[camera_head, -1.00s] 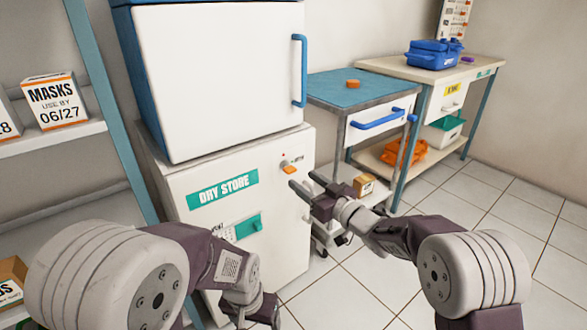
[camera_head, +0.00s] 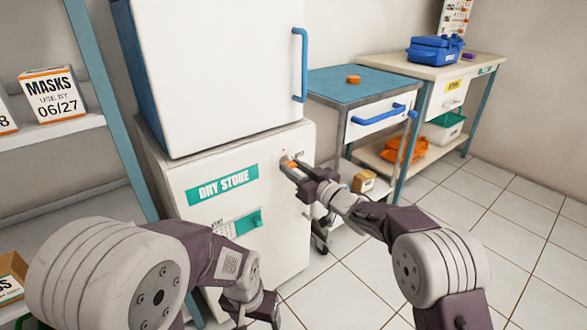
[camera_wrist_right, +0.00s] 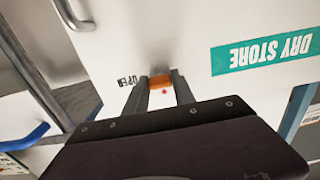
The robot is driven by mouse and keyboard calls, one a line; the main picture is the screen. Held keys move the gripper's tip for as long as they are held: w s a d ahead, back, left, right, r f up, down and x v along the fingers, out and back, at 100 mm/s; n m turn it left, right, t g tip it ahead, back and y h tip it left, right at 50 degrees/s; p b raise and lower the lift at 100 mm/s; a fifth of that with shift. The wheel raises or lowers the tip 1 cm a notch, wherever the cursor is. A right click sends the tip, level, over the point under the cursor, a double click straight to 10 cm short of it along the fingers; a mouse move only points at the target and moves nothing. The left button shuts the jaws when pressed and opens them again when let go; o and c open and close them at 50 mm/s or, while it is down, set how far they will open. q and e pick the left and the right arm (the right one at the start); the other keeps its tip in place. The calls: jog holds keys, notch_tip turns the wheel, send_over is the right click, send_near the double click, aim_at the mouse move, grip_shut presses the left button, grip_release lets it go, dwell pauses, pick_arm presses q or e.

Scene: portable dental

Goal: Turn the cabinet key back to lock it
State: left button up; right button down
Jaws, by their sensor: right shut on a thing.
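The white dry store cabinet (camera_head: 265,225) stands in the middle, with a green DRY STORE label. The orange key (camera_head: 292,165) is at its upper right corner. My right gripper (camera_head: 290,169) is at the key, its fingers on either side of it. In the right wrist view the orange key (camera_wrist_right: 160,81) sits between the two fingertips, close to the cabinet face, with the word OPEN beside it. The fingers partly hide the key and its lock. My left gripper (camera_head: 262,310) hangs low in front of the cabinet; its fingers are not clear.
A white fridge-like unit with a blue handle (camera_head: 300,65) stands on the cabinet. A trolley with a blue top (camera_head: 375,82) and a blue drawer handle is close on the right. A shelf (camera_head: 60,133) with mask boxes is at left. Tiled floor is free at right.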

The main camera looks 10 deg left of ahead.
jog(key=n, duration=0.3)
jog(key=shift+n, duration=0.4)
jog(key=n+b, duration=0.1)
jog(key=n, duration=0.3)
jog(key=shift+f+n, duration=0.1)
jog(key=shift+n, duration=0.2)
jog(key=shift+n+b, duration=2.3)
jog(key=shift+n, duration=2.5)
jog(key=c, duration=1)
grip_release()
jog(key=shift+c, duration=0.2)
